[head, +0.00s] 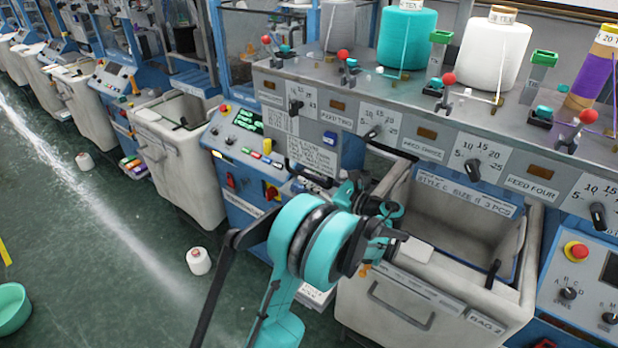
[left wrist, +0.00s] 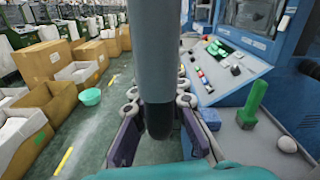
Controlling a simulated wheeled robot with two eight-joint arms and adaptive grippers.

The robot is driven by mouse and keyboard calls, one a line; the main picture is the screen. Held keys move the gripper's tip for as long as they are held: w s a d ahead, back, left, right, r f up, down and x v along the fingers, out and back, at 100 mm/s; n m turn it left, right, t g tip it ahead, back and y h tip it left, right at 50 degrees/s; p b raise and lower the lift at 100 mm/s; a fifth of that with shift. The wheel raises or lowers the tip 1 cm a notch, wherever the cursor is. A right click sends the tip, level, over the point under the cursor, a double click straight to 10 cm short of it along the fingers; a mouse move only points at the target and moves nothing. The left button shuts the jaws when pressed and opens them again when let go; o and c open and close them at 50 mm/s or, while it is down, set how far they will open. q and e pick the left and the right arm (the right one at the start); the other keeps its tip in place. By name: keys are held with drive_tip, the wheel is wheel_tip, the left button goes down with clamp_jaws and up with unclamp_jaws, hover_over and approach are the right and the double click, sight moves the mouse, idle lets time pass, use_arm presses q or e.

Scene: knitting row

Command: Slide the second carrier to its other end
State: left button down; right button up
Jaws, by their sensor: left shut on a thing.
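My left gripper (head: 392,222) is in front of the knitting machine, above the left side of an open grey bin (head: 480,312). In the left wrist view its two fingers (left wrist: 158,104) are on either side of a grey upright bar with a dark lower end (left wrist: 157,60). The gripper is shut on this bar. I cannot tell which part is the second carrier. My right gripper is not in view.
Yarn cones, one teal (head: 407,38) and one white (head: 492,52), stand on the machine top. A control panel (head: 245,140) and another bin (head: 185,160) are to the left.

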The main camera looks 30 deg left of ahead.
use_arm(q)
wheel_tip(320, 180, down, 15)
drive_tip(key=b, duration=0.9)
drive_tip(key=shift+f, duration=0.2)
drive_tip(key=c, duration=1.5)
unclamp_jaws()
drive_tip(key=shift+c, duration=0.2)
drive_tip(key=shift+r, duration=0.1)
drive_tip(key=shift+d, duration=0.1)
drive_tip(key=s+d, duration=0.1)
drive_tip(key=d, duration=1.1)
